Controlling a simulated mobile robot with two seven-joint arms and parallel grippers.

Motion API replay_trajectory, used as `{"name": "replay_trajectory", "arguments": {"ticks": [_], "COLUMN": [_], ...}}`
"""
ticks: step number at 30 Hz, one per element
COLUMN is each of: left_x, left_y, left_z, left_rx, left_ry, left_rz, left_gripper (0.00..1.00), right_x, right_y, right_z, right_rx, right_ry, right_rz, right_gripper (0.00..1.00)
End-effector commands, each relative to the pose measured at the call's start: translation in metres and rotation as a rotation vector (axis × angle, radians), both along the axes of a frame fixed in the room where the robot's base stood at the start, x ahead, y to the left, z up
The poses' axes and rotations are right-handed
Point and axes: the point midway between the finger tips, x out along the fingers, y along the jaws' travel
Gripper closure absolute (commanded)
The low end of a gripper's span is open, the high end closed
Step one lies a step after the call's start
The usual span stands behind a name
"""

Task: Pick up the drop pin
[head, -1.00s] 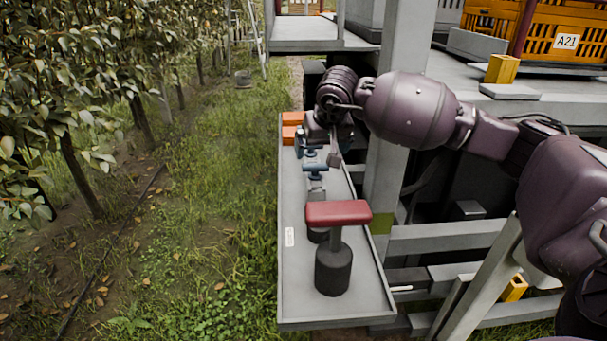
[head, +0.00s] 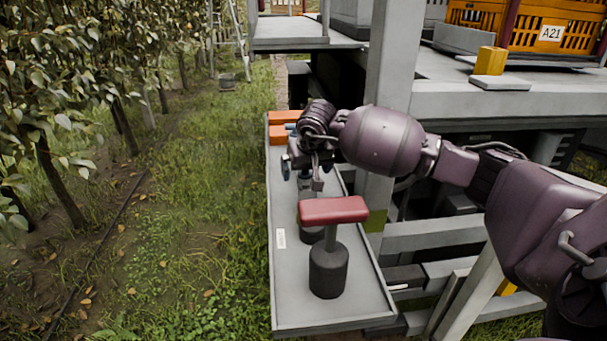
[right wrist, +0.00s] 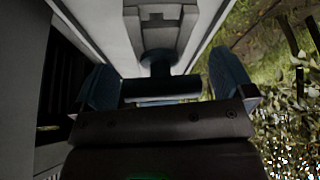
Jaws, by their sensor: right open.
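A long grey tray (head: 283,300) holds the parts near my right gripper. A red T-shaped handle on a dark round base (head: 328,270) stands upright toward its near end. Behind it, a second dark round base (head: 309,236) with a grey upper part is partly hidden by the red handle and my gripper. I cannot tell for sure which part is the drop pin. My right gripper (head: 304,177) is open over the tray, beyond the red handle. In the right wrist view, a grey block with a dark round piece (right wrist: 160,62) shows between the spread blue fingers.
Orange blocks (head: 277,134) lie at the tray's far end. An orange crate (head: 490,25) sits on the platform. Grass and fruit trees (head: 50,110) are on the left.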

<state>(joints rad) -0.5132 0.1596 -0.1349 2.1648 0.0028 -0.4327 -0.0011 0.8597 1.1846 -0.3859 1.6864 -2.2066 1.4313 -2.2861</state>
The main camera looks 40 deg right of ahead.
Motion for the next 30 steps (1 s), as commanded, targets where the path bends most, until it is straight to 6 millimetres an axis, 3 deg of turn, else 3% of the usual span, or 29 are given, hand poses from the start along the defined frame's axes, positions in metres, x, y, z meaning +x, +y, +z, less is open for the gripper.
{"name": "replay_trajectory", "arguments": {"ticks": [3, 10, 17, 25, 30], "left_x": [0.0, 0.005, 0.005, 0.004, 0.003], "left_y": [0.0, -0.001, 0.0, 0.0, 0.001], "left_z": [-0.004, -0.001, 0.0, 0.0, 0.003], "left_rx": [-0.001, -0.001, 0.0, 0.001, 0.001], "left_ry": [0.006, -0.006, -0.006, -0.005, -0.007], "left_rz": [-0.001, -0.003, -0.003, -0.002, 0.0], "left_gripper": [1.0, 1.0, 1.0, 1.0, 1.0], "right_x": [0.005, 0.006, 0.006, 0.006, 0.006], "right_y": [-0.002, -0.002, -0.002, -0.002, -0.002], "right_z": [-0.014, -0.012, -0.012, -0.01, 0.01], "right_rx": [0.001, -0.001, 0.0, -0.001, -0.001], "right_ry": [0.004, -0.001, -0.001, -0.002, -0.007], "right_rz": [0.0, 0.001, 0.0, 0.0, 0.001], "right_gripper": [0.0, 0.0, 0.31, 0.32, 0.32]}}
